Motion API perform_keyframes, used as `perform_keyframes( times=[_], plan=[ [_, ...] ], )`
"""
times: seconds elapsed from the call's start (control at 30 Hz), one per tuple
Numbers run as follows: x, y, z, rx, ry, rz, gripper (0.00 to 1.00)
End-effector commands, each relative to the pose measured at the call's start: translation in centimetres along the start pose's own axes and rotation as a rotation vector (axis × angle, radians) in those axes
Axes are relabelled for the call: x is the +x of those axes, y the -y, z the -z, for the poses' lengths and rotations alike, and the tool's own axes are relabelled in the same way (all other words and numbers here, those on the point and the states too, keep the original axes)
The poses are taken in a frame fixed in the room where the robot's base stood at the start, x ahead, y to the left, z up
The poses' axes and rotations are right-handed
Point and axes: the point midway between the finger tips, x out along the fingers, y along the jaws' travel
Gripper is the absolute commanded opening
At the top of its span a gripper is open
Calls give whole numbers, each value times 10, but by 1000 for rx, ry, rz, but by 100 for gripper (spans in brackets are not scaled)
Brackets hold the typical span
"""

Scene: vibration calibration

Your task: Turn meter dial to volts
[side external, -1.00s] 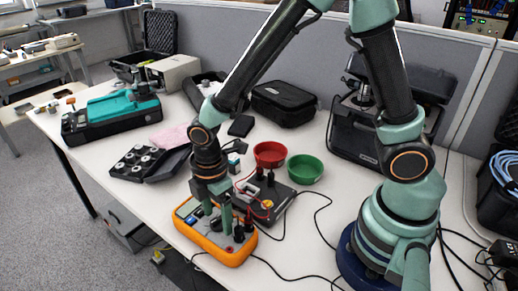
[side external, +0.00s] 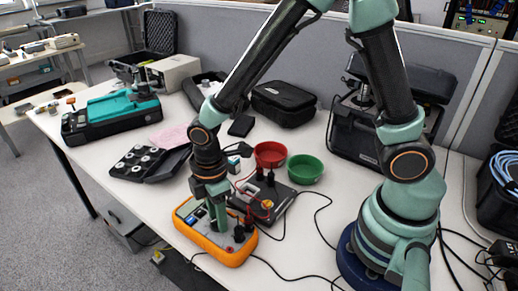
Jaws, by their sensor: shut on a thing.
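The orange multimeter (side external: 214,255) lies face up near the front edge of the white table. Its small display (side external: 189,211) is at its left end, too small to read. My gripper (side external: 219,230) points straight down over the middle of the meter's face, with its fingers seen nearly edge-on. It is shut on the meter dial, which the fingers hide, so its setting cannot be read. Black plugs (side external: 239,233) stand in the meter's right part, close beside the fingers.
A dark box with red leads (side external: 275,204) sits just behind the meter. Red (side external: 270,153) and green (side external: 306,168) bowls stand further back. Black cables (side external: 318,228) cross the table to the right. An open black case with round weights (side external: 139,160) lies to the left.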

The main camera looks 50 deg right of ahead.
Motion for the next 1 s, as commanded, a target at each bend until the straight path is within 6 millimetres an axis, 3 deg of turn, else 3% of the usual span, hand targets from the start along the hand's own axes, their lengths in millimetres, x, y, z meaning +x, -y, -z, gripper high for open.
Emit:
perform_keyframes(
  times=[0.5, 1.0],
  plan=[
    [0, 0, 0, 386, -1, -1, 0],
    [-1, 0, 0, 523, -2, -1, 0]
  ],
)
